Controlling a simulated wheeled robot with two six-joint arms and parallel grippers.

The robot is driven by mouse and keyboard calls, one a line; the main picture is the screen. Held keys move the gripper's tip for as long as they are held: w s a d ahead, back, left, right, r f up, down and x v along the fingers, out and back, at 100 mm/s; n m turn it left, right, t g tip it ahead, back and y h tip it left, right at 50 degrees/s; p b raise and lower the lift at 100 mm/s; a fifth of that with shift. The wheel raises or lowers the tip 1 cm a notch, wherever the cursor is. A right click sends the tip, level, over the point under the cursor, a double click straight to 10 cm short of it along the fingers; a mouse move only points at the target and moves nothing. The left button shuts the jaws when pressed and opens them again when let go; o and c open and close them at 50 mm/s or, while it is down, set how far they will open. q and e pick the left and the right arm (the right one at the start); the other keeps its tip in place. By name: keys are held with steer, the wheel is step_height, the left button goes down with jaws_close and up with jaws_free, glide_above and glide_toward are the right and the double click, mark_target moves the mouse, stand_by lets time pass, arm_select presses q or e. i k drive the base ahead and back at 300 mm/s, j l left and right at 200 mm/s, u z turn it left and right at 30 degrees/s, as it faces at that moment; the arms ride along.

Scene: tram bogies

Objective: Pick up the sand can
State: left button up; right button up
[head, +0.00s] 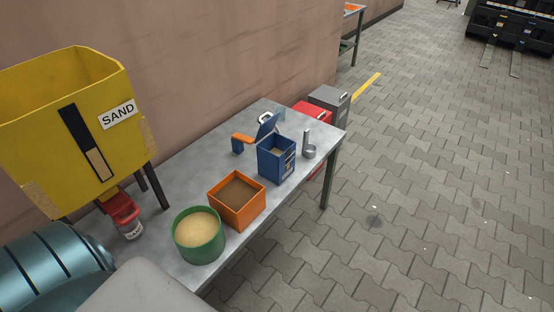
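A green round tub (199,237) holds pale sand. I cannot tell for sure which is the sand can. Neither gripper is in view.
The table (181,184) stands along the wall. An orange box (237,201) with brown contents is between the green tub and the blue can. A metal scoop (308,150) is near the right end. Red (313,114) and grey (331,102) bins stand beyond. The paved floor (430,190) at right is clear.

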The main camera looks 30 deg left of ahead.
mark_target(133, 230)
steer(key=u, duration=2.3)
steer(key=k+j+u, duration=0.1)
steer(key=u, duration=0.4)
steer(key=k+j+u, duration=0.1)
steer(key=u, duration=0.35)
